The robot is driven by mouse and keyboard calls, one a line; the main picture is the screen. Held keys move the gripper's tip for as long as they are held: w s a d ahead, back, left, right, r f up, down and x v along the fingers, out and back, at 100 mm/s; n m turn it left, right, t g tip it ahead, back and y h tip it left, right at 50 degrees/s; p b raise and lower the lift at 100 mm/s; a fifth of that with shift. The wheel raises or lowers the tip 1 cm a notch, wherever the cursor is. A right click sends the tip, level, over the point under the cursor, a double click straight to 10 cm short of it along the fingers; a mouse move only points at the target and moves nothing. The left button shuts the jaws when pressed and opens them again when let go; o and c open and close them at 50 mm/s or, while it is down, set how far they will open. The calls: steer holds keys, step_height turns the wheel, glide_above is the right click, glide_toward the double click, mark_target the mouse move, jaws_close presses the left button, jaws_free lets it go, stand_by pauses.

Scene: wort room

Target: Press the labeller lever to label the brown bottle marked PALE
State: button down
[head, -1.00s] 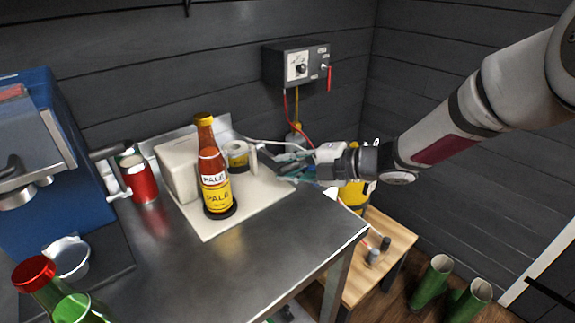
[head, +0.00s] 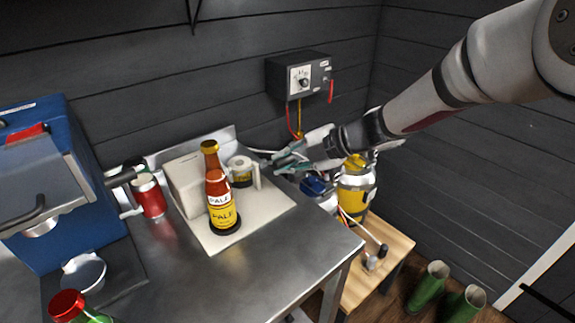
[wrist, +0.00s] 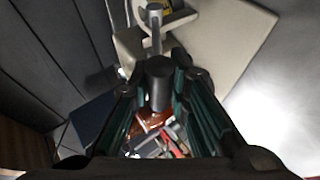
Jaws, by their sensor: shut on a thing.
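The brown bottle marked PALE (head: 220,190) stands upright on the labeller's cream base plate (head: 265,207). My gripper (head: 286,162) is right of the roll. In the wrist view my gripper (wrist: 162,78) has its fingers either side of the lever's dark end knob (wrist: 159,92), shut on it. The grey lever rod (wrist: 155,28) runs on from that knob. The fingers hide the knob in the head view.
A blue machine (head: 55,190), a red can (head: 150,197) and a metal cup (head: 83,272) are to the left. A wall control box (head: 299,75) hangs behind.

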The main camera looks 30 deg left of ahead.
steer(key=shift+w+a+r, duration=0.1)
steer(key=shift+a+r, duration=0.05)
steer(key=shift+r, duration=0.05)
stand_by(0.3)
steer(key=c, duration=1.5)
jaws_free()
steer(key=v, duration=1.2)
